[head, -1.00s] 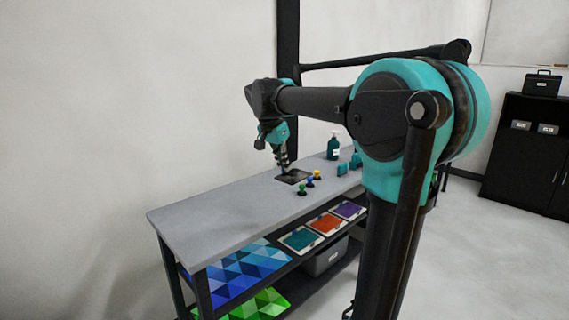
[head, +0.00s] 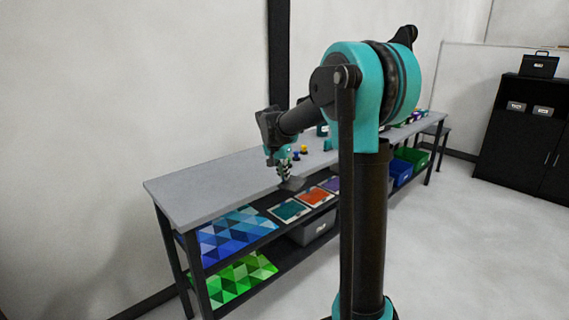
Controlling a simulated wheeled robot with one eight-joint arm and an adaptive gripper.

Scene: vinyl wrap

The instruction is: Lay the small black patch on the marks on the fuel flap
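The small black patch (head: 293,184) shows as a dark flat piece at the front edge of the grey workbench in the head view. My gripper (head: 285,176) points down and its fingertips are at the patch, seemingly shut on it. The fingers are small, so the exact grip is hard to see. The patch looks held out at or just past the bench edge. I see no fuel flap and no marks in this view.
The grey bench top (head: 205,180) is clear at its left end. Coloured knobs (head: 303,150) stand behind my gripper. The shelf below holds sample panels (head: 288,210) and blue patterned sheets (head: 230,235). A black cabinet (head: 525,140) stands at the right. Open floor lies in front.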

